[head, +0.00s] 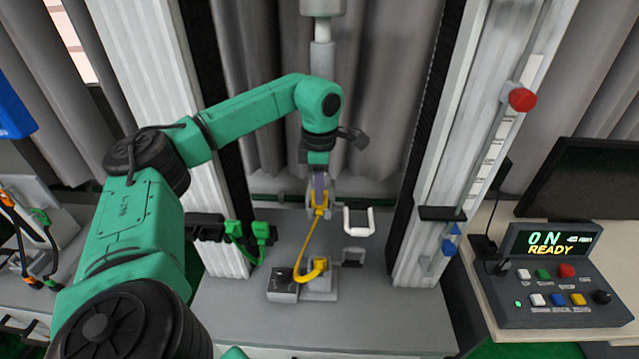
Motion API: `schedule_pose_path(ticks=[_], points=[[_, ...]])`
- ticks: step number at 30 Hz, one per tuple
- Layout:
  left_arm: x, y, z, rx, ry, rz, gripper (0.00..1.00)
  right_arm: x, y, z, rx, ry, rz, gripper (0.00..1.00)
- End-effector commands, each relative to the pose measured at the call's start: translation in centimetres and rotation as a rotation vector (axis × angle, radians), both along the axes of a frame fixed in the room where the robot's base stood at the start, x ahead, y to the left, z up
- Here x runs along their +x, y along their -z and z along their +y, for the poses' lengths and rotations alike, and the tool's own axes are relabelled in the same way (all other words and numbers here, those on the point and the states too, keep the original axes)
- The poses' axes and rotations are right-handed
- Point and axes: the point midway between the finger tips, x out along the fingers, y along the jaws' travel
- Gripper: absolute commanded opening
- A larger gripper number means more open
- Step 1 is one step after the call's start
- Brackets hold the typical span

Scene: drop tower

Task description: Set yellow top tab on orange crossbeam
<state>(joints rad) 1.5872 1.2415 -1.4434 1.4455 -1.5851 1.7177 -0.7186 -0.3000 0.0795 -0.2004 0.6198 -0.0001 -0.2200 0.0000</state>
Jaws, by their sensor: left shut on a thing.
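My left gripper (319,200) points down in the middle of the head view, between the two tower columns. It is shut on a yellow tab (320,211), held in the air above the grey base. A yellow strap or cable (307,245) runs from this tab down to a yellow piece (319,266) on a small grey block at the base. The jaws partly hide the held tab. I cannot make out an orange crossbeam. My right gripper is not in view.
A white U-shaped bracket (358,221) stands just right of the gripper. A small grey box (283,287) sits left of the strap's foot. Green connectors (262,234) are at the left column. A control box (553,275) reading "ON READY" stands right. The front base is clear.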

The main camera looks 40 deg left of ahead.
Motion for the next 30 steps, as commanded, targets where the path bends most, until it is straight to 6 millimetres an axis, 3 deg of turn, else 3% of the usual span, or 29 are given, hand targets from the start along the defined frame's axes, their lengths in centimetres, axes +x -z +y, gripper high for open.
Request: schedule_pose_path(ticks=[11, 12, 14, 25, 30], points=[[0.0, 0.9, -0.1, -0.001, -0.001, -0.002, 0.0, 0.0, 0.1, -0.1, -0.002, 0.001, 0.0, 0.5], [0.0, 0.8, -0.1, -0.002, -0.001, -0.003, 0.28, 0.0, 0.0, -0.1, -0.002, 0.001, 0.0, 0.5], [0.0, 0.8, -0.1, -0.002, -0.001, -0.003, 0.46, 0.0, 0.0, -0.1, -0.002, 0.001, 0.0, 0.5], [0.0, 0.1, -0.1, -0.002, -0.001, -0.004, 0.46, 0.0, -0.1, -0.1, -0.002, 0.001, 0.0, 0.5], [0.1, -3.1, -0.1, -0.002, 0.0, -0.007, 0.46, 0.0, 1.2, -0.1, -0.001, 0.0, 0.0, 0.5]])
